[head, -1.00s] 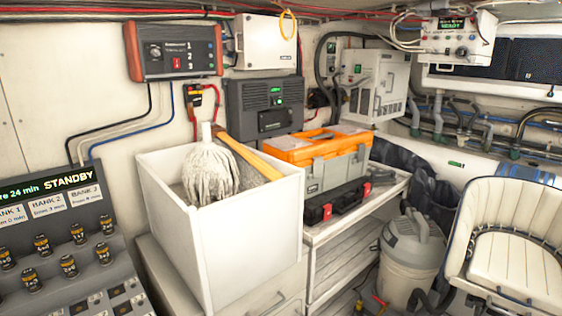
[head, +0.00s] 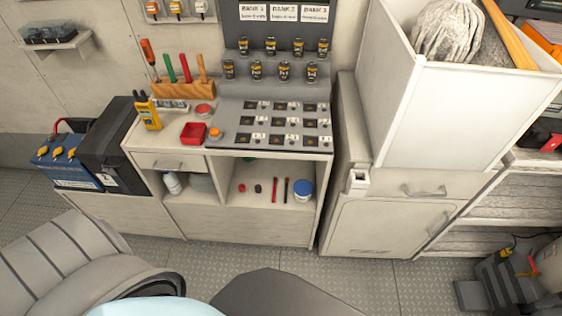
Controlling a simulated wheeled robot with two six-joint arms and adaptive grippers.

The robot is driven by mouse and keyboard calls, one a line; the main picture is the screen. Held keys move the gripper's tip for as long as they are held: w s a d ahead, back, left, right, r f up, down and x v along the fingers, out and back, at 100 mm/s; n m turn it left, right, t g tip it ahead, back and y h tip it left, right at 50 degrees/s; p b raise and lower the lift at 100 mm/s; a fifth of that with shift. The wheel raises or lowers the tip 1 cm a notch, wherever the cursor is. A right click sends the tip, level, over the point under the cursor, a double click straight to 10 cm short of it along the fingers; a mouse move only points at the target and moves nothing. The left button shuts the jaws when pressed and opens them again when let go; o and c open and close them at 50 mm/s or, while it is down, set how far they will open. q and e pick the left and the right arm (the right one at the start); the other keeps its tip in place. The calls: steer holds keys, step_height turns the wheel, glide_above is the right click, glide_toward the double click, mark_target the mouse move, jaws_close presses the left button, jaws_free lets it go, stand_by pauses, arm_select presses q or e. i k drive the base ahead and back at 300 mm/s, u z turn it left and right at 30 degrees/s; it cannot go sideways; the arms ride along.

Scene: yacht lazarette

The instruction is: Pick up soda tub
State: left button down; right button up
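Neither of my grippers is in view.
A control panel (head: 270,122) and a red tray (head: 193,133) sit on the bench top above the shelf. A large white bin (head: 440,100) stands at right. A grey padded seat (head: 60,265) is at lower left. Plated floor (head: 350,272) shows before the bench.

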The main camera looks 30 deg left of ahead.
mark_target(303, 189)
steer(key=u, duration=1.1)
steer(key=k, duration=0.35)
steer(key=z, duration=1.75)
steer(key=i, duration=1.25)
steer(key=u, duration=1.15)
steer(key=i, duration=0.7)
steer(key=u, duration=0.65)
